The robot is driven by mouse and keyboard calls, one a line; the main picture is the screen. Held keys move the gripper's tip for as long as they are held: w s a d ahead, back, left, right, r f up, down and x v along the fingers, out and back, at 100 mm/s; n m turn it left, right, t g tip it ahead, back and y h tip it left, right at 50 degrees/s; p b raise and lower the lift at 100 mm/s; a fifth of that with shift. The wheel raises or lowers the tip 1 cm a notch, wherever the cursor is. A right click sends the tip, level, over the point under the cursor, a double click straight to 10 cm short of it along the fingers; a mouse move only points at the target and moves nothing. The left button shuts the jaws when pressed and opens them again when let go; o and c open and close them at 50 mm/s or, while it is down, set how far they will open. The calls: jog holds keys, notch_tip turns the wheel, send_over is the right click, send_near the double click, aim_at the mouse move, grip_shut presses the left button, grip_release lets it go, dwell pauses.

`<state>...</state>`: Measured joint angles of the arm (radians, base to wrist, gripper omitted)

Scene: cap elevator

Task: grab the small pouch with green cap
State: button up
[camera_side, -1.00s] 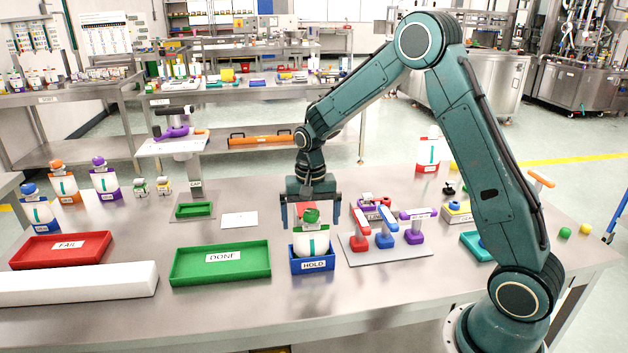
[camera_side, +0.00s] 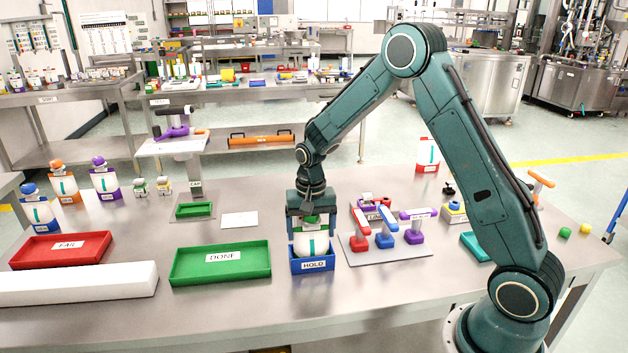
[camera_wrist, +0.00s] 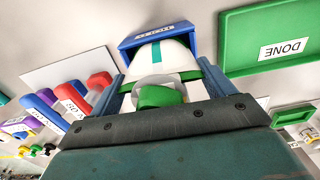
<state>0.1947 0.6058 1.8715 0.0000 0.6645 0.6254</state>
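The white pouch (camera_side: 311,246) with a green cap (camera_side: 311,221) stands upright in the blue HOLD tray (camera_side: 313,265). In the wrist view, the pouch (camera_wrist: 160,55) shows a teal stripe, with its green cap (camera_wrist: 160,96) close to the gripper's palm. My gripper (camera_side: 312,232) is down over the pouch, pointing downward. Its fingers lie on either side of the pouch and look open; whether they touch it is hard to tell. In the wrist view my gripper (camera_wrist: 165,82) straddles the pouch. A much smaller green-capped container (camera_side: 140,188) stands at the back left.
The green DONE tray (camera_side: 220,263) is empty to the left, with the red FAIL tray (camera_side: 62,250) and a white block (camera_side: 78,283) beyond. A plate with red, blue and purple handles (camera_side: 386,238) stands close on the right. The table in front is clear.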

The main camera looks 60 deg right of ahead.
jog(key=c, duration=0.7)
jog(key=shift+r, duration=0.1)
notch_tip(320, 180, up, 20)
jog(key=shift+f, duration=0.1)
dwell(0.8)
